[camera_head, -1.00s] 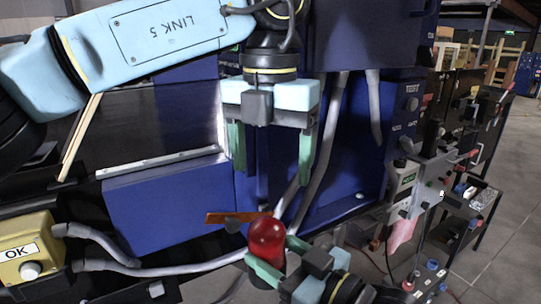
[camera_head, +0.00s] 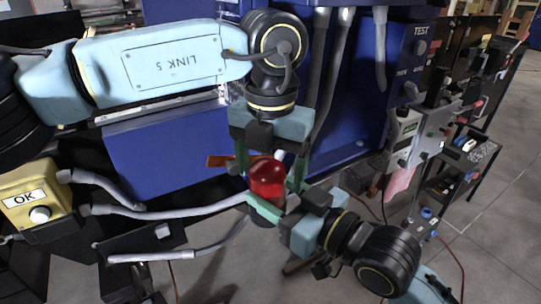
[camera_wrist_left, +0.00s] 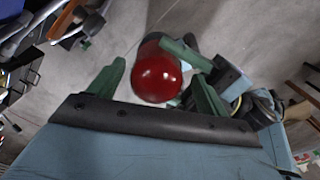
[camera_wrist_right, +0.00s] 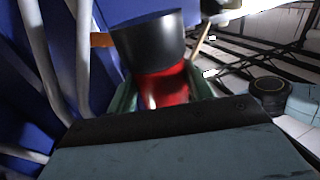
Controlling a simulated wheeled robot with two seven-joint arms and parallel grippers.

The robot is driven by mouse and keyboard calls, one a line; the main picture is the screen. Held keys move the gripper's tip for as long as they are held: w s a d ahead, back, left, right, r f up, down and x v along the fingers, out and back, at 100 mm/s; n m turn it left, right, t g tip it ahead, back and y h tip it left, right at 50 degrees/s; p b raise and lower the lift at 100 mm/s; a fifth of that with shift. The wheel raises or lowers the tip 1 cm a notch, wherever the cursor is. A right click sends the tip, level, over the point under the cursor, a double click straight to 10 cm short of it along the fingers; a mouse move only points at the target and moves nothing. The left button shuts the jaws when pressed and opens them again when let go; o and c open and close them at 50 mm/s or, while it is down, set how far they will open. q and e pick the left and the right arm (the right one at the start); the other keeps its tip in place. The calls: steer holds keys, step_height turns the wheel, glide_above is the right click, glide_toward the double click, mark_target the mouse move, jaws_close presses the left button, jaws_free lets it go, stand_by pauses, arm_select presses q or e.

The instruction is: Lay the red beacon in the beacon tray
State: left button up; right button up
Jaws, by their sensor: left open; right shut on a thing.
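The red beacon (camera_head: 267,179) has a glossy red dome and a dark base. It is upright in the head view, low in front of the blue machine. My right gripper (camera_head: 268,207) is shut on it from the lower right; the right wrist view shows the black base (camera_wrist_right: 150,42) and red body (camera_wrist_right: 163,90) between its fingers. My left gripper (camera_head: 271,175) is open above the beacon, its fingers on either side of the dome. The left wrist view shows the dome (camera_wrist_left: 157,76) between these fingers, with clearance. I cannot identify the beacon tray with certainty.
A blue machine housing (camera_head: 175,150) stands behind. A yellow OK box (camera_head: 35,195) is at the left, with grey hoses (camera_head: 160,212) running from it. An orange strip (camera_head: 220,161) lies just left of the beacon. A dark tool cart (camera_head: 465,160) is at the right. Open floor lies at lower right.

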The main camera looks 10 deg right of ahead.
arm_select(q)
steer(key=c, duration=1.2)
arm_select(e)
steer(key=o, duration=1.2)
